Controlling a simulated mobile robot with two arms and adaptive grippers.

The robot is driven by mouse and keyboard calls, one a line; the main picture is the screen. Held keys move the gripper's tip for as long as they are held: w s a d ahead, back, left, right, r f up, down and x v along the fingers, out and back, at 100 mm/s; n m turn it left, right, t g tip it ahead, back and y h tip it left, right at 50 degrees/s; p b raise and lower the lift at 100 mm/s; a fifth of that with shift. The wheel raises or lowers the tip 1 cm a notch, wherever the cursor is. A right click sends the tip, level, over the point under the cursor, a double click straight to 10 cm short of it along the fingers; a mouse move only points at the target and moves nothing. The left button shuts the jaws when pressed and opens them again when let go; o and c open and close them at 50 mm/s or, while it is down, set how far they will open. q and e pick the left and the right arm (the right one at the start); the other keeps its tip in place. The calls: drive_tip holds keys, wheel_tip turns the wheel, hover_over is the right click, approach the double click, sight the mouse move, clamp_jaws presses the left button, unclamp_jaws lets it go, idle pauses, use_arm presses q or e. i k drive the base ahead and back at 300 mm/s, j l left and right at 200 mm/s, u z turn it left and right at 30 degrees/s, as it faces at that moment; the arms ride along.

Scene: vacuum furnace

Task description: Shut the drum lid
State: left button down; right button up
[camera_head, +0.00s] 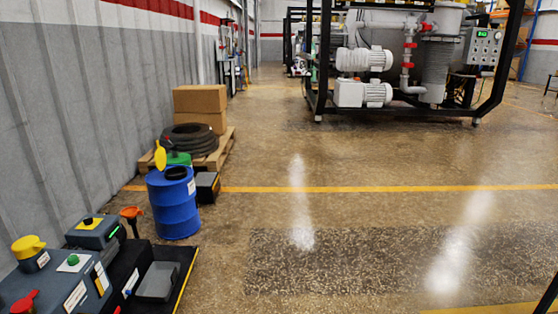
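A blue drum (173,207) stands upright on the floor at the left, near the grey wall. Its top has a dark round opening. A yellow oval piece (160,157) stands up at the left of the drum's top and looks like its raised lid; where it joins the drum is too small to tell. A green object shows just behind the drum's top, partly hidden. Neither of my grippers is in view.
Grey units with a yellow cap (28,247) and a grey tray (157,281) sit at the lower left. Furnace equipment (385,75) stands at the back. The floor right of the drum is clear.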

sight(159, 157)
drive_tip(key=i+l, duration=0.1)
drive_tip(key=i, duration=1.25)
